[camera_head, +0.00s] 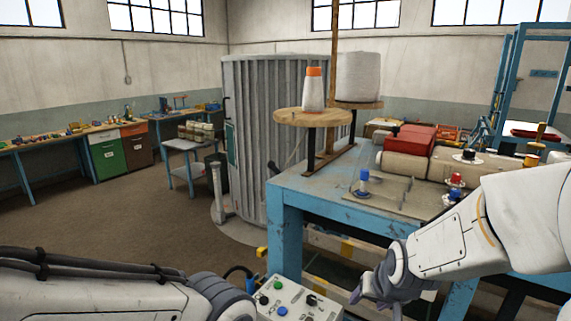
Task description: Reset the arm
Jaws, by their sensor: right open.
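My right arm comes in from the right edge, and its gripper (372,296) is low in the view, in front of the blue worktable (287,195). The right gripper is open with nothing visible between its fingers. My left arm (95,290) lies across the bottom left. Its far end is at the bottom edge, beside a control box, and its gripper fingers are not in view.
The grey control box (297,301) with coloured buttons stands between my arms. The worktable carries a sewing machine (408,167) and thread spools (358,76). A grey ribbed cylinder (262,140) stands behind it. Open floor (130,215) lies to the left.

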